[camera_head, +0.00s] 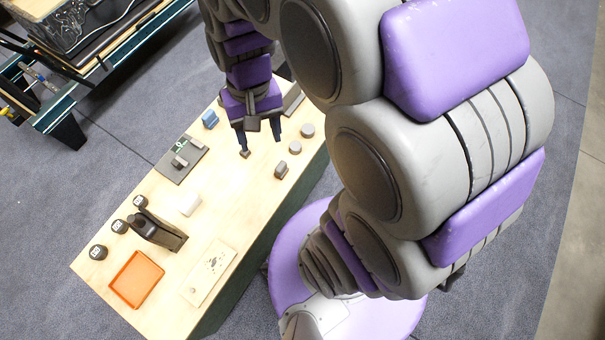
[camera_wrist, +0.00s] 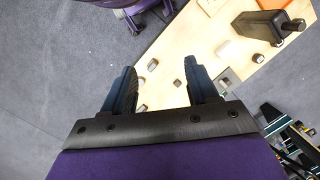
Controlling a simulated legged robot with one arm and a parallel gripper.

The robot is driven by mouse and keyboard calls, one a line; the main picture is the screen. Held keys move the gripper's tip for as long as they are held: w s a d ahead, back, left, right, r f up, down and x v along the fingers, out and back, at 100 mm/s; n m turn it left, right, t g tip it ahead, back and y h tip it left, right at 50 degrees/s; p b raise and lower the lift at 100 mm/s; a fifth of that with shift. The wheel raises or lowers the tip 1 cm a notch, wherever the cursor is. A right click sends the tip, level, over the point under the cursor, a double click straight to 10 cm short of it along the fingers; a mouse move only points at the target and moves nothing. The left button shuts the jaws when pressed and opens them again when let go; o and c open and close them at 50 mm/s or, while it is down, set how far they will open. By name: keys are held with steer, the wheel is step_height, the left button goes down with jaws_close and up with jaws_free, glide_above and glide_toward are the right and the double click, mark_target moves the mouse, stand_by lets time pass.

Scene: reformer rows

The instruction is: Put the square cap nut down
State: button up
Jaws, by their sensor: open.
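My gripper (camera_head: 262,147) is open over the right half of the wooden table, with its fingers spread apart. It also shows open in the wrist view (camera_wrist: 163,80). A small brownish-grey piece (camera_head: 244,154), which looks like the square cap nut, is at the tip of the left finger in the head view. In the wrist view it appears as a small squarish piece (camera_wrist: 177,83) between the fingers, nearer the right one. I cannot tell whether a finger touches it. A dark grey block (camera_head: 280,169) stands apart on the table, below the gripper in the head view.
Two grey round pieces (camera_head: 295,147) lie right of the gripper. A blue block (camera_head: 210,119) and a dark fixture plate (camera_head: 172,168) lie left. Farther left are a white block (camera_head: 190,204), black device (camera_head: 156,232), orange tray (camera_head: 121,289) and pale board (camera_head: 202,287). Bare wood lies between.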

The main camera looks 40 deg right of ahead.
steer(key=s+d+r+n+h, duration=0.1)
steer(key=s+r+n, duration=0.1)
steer(key=s, duration=1.1)
steer(key=shift+s+n, duration=0.3)
steer(key=shift+n, duration=0.2)
steer(key=shift+f, duration=0.1)
